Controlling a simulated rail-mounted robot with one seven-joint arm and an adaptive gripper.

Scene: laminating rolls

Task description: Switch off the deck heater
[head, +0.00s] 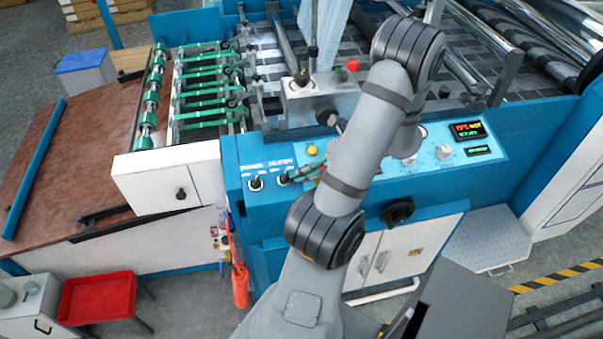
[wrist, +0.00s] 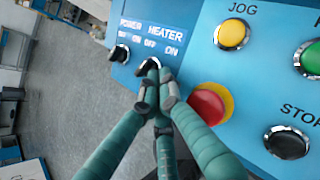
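The heater switch (wrist: 149,66) is a small dark toggle under the HEATER label with OFF and ON marks; it also shows on the blue control panel (head: 240,200) in the head view (head: 283,179). Its lever position is hard to tell. My gripper (wrist: 159,77) has green fingers with dark tips drawn together, right at the heater switch and partly covering its lower side. I cannot tell whether the tips touch it. In the head view my gripper (head: 297,174) reaches in from the right of the switch.
The power toggle (wrist: 120,53) sits close left of the heater switch. A yellow JOG button (wrist: 232,34), a red emergency button (wrist: 208,103) and a dark STOP button (wrist: 288,142) are to the right. A display (head: 468,130) is lit at the panel's right.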

